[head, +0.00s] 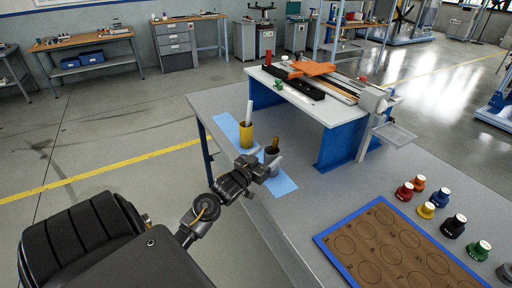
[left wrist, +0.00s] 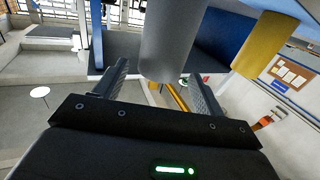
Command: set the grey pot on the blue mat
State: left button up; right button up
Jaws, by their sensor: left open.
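The grey pot (head: 272,153) stands near the left edge of the grey table, partly hidden by my left gripper in the head view. In the left wrist view the grey pot (left wrist: 168,42) is a plain grey cylinder just beyond and between the open fingers; I see no finger closed on it. My left gripper (head: 269,171) is open beside the pot, and its spread fingers show in the left wrist view (left wrist: 158,78). Blue mat surface (head: 283,186) shows below the gripper, partly covered. More blue (head: 228,125) shows farther back. My right gripper is not in view.
A yellow pot (head: 246,135) with a white rod (head: 249,112) stands just behind the grey pot. A raised white bench (head: 330,107) holds an orange part. Coloured knobs (head: 427,211) and a blue-edged brown board (head: 388,255) are at right. The grey tabletop between is clear.

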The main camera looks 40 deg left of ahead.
pick_arm(q)
jog(key=s, duration=0.6)
jog(key=shift+s+d+b, duration=0.3)
jog(key=shift+s+b, duration=0.05)
jog(key=shift+b, duration=0.05)
